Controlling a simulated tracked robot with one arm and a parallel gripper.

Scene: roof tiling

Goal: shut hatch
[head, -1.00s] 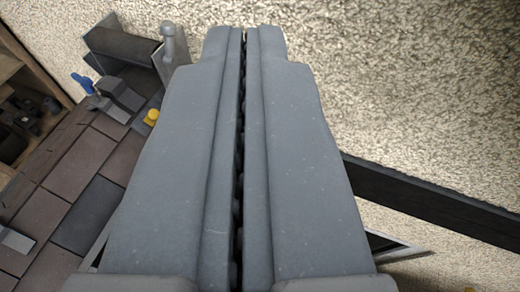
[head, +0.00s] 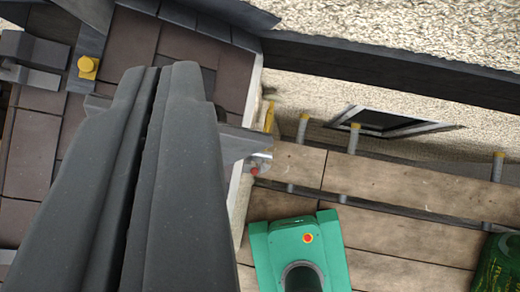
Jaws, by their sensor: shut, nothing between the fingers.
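My gripper (head: 165,75) points up the picture in the head view, its two long dark grey fingers shut together with only a thin seam and nothing between them. It hangs over brown roof tiles (head: 40,150). I cannot make out the hatch for certain. A grey metal strip with a yellow knob (head: 88,66) stands to the left of the fingertips. Grey metal parts (head: 30,50) lie left of the knob. The fingers hide part of the tiles and a grey metal piece (head: 240,145) behind them.
A dark beam (head: 400,65) crosses the upper right. Below it are a pale rough wall with a white-framed dark opening (head: 385,122), and wooden planks (head: 400,195) with yellow-capped posts (head: 353,138). My green base is at the bottom. A green bag-like object (head: 497,265) lies bottom right.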

